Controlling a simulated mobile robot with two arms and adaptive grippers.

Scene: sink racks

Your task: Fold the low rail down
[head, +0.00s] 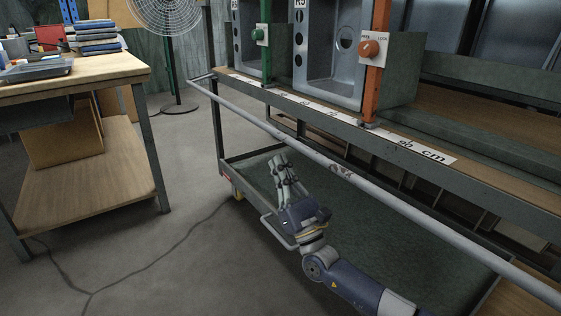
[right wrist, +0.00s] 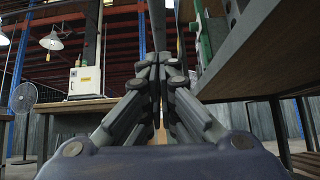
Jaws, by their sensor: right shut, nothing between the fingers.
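The low rail (head: 300,142) is a long grey bar along the front of the rack, running from the upper left to the lower right in the head view. A small dark marking shows near its middle. My right gripper (head: 279,160) is shut and empty, fingers pointing up, just below the rail's line in the head view. In the right wrist view its closed fingers (right wrist: 160,66) fill the middle, and a grey bar, seemingly the rail (right wrist: 157,25), rises behind the fingertips. I cannot tell whether they touch. My left gripper is not in view.
The rack shelf (head: 430,154) carries metal sink units (head: 328,85), a green post (head: 266,60) and an orange post (head: 378,65). A lower tray (head: 255,175) lies below. A wooden workbench (head: 90,72) stands left, with clear floor (head: 190,215) between.

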